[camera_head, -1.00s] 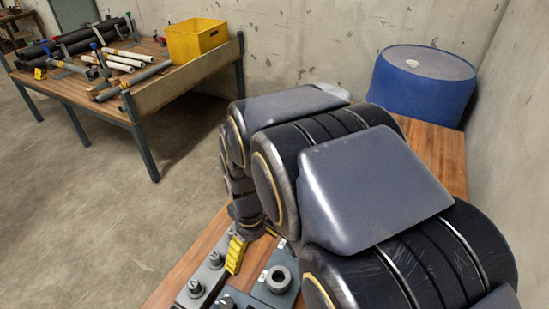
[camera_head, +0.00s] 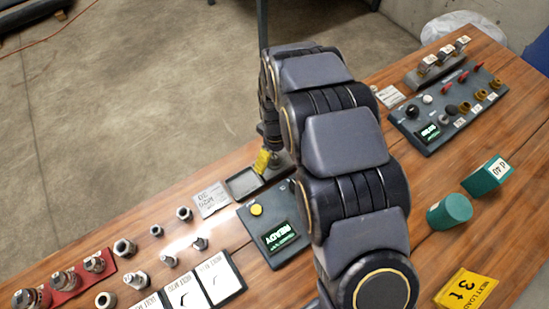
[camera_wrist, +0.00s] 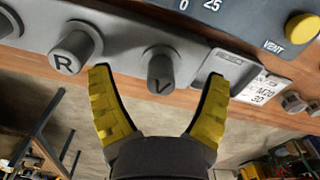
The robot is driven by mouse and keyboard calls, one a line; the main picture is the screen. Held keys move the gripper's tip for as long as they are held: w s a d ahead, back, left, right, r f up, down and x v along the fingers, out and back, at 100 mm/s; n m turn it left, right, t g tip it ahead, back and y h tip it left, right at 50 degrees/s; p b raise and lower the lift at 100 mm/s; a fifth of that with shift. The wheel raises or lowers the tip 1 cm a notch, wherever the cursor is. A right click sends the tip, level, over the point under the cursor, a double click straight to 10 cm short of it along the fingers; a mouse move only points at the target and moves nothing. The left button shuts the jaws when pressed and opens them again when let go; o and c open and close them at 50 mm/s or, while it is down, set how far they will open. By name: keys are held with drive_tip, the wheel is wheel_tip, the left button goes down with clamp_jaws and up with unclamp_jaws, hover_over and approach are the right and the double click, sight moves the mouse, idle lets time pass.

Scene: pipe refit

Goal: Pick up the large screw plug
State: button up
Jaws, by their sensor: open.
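Several grey metal plugs and hex fittings stand loose on the wooden bench in the head view, including a large hex piece (camera_head: 125,248), a smaller one (camera_head: 184,214) and a stepped one (camera_head: 136,279). I cannot tell which is the large screw plug. My gripper (camera_wrist: 158,75) is open and empty in the wrist view, its yellow fingers spread in front of a grey knob marked V (camera_wrist: 161,70). Contact is not clear. In the head view one yellow finger (camera_head: 262,162) shows beyond my arm. Part of a hex fitting (camera_wrist: 293,103) shows at right in the wrist view.
A knob marked R (camera_wrist: 75,55) is beside V. A shallow square tray (camera_head: 243,183), a READY panel (camera_head: 280,236), a red rack of fittings (camera_head: 62,287) and label cards (camera_head: 215,277) are on the bench. Green blocks (camera_head: 450,211) and a switch panel (camera_head: 440,115) are at right.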

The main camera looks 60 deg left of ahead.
drive_tip(key=shift+f, duration=0.75)
drive_tip(key=c, duration=1.3)
drive_tip(key=shift+r, duration=0.25)
clamp_jaws()
drive_tip(key=r, duration=0.3)
drive_tip(key=shift+s+d+r, duration=0.1)
drive_tip(key=shift+d, duration=0.1)
drive_tip(key=s+d+r, duration=0.5)
drive_tip(key=d+r, duration=0.4)
drive_tip(key=d, duration=0.3)
drive_tip(key=shift+d+r, duration=0.2)
drive_tip(key=shift+d, duration=0.1)
